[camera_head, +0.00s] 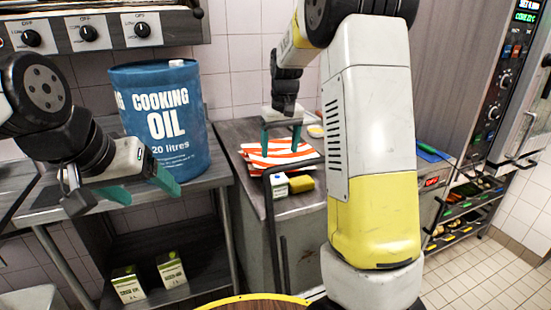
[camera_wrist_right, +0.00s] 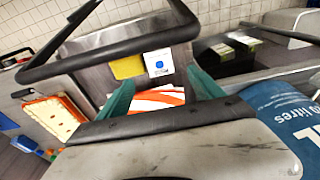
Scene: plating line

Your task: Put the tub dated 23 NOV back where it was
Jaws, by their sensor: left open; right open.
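No date reading 23 NOV is legible in either view, so I cannot tell which thing, if any, is that tub. A small white container with a blue mark (camera_head: 277,185) stands at the front of the grey counter; it also shows in the right wrist view (camera_wrist_right: 158,62). My right gripper (camera_head: 281,140) is open and empty, pointing down over an orange-and-white striped cloth (camera_head: 262,158), behind the white container. Its teal fingers also show in the right wrist view (camera_wrist_right: 163,92). My left gripper (camera_head: 142,187) is open and empty in front of the drum.
A blue cooking oil drum (camera_head: 160,115) stands on the left steel table. A yellow sponge (camera_head: 300,183) lies beside the white container. Cartons (camera_head: 127,285) sit on the lower shelf. An orange-rimmed tray (camera_wrist_right: 50,117) shows in the right wrist view.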

